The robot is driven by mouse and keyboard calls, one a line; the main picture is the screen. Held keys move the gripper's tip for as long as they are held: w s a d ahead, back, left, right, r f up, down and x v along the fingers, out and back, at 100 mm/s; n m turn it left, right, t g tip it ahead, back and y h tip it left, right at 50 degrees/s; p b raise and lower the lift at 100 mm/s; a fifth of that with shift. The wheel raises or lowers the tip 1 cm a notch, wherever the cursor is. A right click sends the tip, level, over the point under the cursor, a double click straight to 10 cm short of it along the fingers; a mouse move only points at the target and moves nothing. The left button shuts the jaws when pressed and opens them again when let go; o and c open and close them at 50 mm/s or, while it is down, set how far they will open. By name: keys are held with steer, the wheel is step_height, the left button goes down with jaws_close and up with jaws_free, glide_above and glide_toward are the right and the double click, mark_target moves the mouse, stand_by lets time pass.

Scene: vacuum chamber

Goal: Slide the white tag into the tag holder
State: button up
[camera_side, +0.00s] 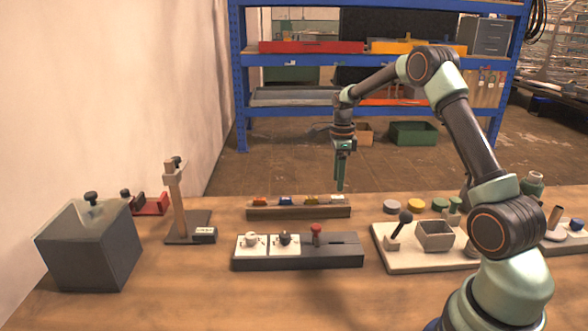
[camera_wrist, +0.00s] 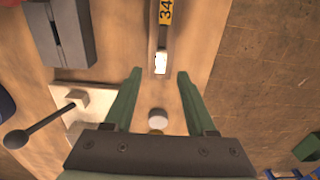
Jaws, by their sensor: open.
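The white tag (camera_side: 338,199) stands at the right end of a wooden rack (camera_side: 298,212), in a row with orange, blue and yellow tags. In the wrist view the white tag (camera_wrist: 160,62) shows between and just past my fingertips, beside the yellow tag (camera_wrist: 166,12) marked 34. My gripper (camera_side: 341,187) points down above the rack's right end, its green fingers apart. In the wrist view my gripper (camera_wrist: 159,73) is open and empty. A small dark block with a pale face (camera_side: 204,235), on the wooden post's base, may be the tag holder; I cannot tell for sure.
A dark board with white panels and a red knob (camera_side: 316,230) lies in front of the rack. A pale board (camera_side: 388,252) with a lever and box is to the right. A grey box (camera_side: 90,250) and the wooden post (camera_side: 175,205) stand left. Bare table lies in front.

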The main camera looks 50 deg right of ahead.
mark_target(336, 197)
steer(key=shift+w+f, duration=0.1)
steer(key=shift+f, duration=2.6)
jaws_close()
